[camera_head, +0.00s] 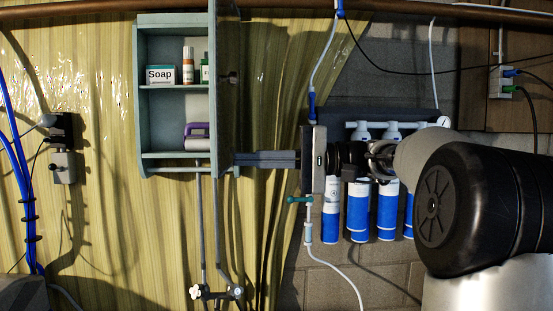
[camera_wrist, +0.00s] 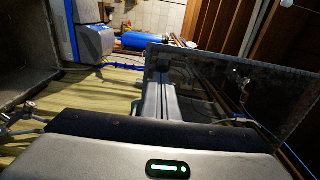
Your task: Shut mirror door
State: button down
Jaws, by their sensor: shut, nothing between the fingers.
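The mirror door (camera_head: 227,80) stands open on the right side of the pale green cabinet (camera_head: 141,100), seen nearly edge-on in the head view. In the wrist view the door (camera_wrist: 225,85) is a dark panel to the right of centre. My gripper (camera_head: 237,159) is shut and empty. Its fingers point left and end by the door's lower part, on the side away from the shelves. The fingers (camera_wrist: 153,82) also show in the wrist view, by the panel's left end. I cannot tell whether the tips touch the door.
Inside the cabinet are a soap box (camera_head: 160,75), small bottles (camera_head: 188,66) and a purple-and-white item (camera_head: 197,137). Pipes with valves (camera_head: 217,293) hang below. Blue and white filter cylinders (camera_head: 358,210) stand behind my arm. A curtain-like yellow sheet (camera_head: 90,210) covers the wall.

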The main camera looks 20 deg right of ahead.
jog(key=shift+x, duration=0.85)
jog(key=shift+a, duration=0.1)
